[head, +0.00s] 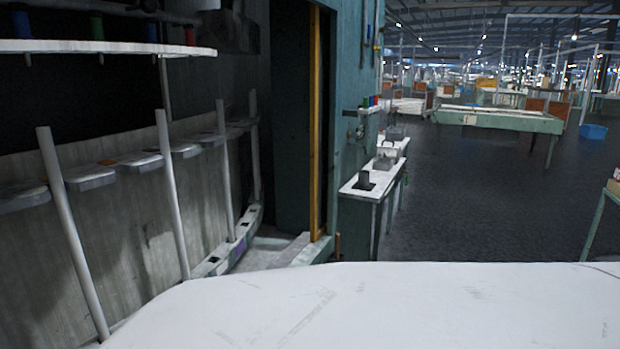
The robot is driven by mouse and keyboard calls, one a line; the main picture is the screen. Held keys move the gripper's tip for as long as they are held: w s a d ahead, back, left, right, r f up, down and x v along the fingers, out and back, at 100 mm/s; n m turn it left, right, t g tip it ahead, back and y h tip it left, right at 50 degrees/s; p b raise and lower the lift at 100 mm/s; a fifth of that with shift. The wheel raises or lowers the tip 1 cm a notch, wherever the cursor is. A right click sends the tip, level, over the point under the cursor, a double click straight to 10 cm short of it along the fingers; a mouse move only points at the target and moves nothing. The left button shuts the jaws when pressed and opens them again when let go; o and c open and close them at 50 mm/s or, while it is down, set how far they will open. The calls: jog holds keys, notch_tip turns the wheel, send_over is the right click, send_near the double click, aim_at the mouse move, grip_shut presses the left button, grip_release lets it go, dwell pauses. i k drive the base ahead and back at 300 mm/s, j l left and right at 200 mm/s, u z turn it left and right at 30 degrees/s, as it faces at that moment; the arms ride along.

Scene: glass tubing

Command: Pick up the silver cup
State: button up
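I cannot make out a silver cup for certain in the head view. Small dark and grey objects stand on a narrow white bench (357,190) near the middle, among them a dark block-like piece (365,181) and a grey piece (384,162). They are too small and dim to tell whether one is a cup. My gripper is not in view.
A broad, bare, scuffed white surface (400,305) fills the foreground. Pale posts (70,225) and a shelf (100,47) with coloured spools stand at left. A teal wall (350,110) stands behind the bench. Dark floor (480,200) lies open at right, before a green table (500,120).

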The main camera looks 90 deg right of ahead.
aim_at(363, 176)
jog(key=z, duration=2.95)
jog(key=i+l, duration=0.15)
jog(key=i, duration=0.45)
jog(key=i+l, duration=0.2)
jog(key=i, duration=0.35)
jog(key=i+l, duration=0.15)
jog(key=i, duration=0.45)
jog(key=i+l+z, duration=0.1)
jog(key=i, duration=0.45)
jog(key=i+l, duration=0.2)
jog(key=i, duration=0.4)
